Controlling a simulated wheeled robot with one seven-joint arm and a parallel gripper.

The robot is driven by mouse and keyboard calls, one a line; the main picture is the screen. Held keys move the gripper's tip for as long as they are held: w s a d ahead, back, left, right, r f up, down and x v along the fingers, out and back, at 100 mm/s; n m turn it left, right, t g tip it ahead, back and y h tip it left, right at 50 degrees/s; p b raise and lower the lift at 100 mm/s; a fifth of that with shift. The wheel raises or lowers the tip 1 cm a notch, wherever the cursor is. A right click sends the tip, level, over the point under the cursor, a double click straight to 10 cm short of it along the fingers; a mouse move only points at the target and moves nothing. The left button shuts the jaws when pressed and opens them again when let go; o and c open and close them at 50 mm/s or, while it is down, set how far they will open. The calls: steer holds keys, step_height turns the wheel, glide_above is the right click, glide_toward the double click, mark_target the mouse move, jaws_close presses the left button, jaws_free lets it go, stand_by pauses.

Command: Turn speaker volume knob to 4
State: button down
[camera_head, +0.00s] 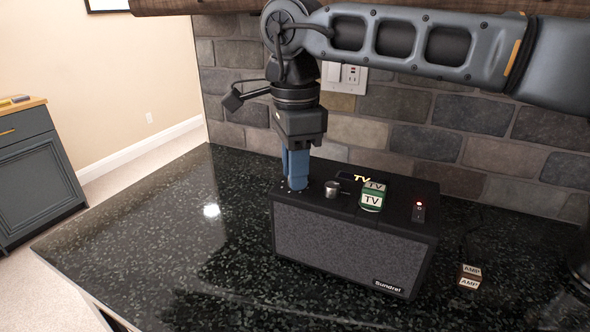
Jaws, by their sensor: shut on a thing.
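The speaker (340,243) is a black box with a grey cloth front marked "Sundrel". It stands on the dark speckled counter. My gripper (295,187) points straight down with blue fingers at the left end of the speaker's top panel. It is shut on a knob there, and the fingers hide nearly all of it. I cannot read the number it points to. A second, silver knob (332,188) stands free just right of the fingers.
A green block marked "TV" (372,197) sits on the speaker top, in front of a lit "TV" display. A red-lit switch (418,212) is at the right end. A small "AMP" block (469,277) lies on the counter (150,240). A brick wall stands close behind.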

steer(key=m+b, duration=0.1)
steer(key=m, duration=0.5)
steer(key=m+b, duration=0.1)
steer(key=m, duration=0.5)
steer(key=shift+m, duration=0.3)
stand_by(0.4)
steer(key=c, duration=0.9)
jaws_free()
steer(key=shift+r, duration=0.1)
step_height(320, 180, up, 8)
steer(key=shift+f+b, duration=0.15)
steer(key=shift+b, duration=0.25)
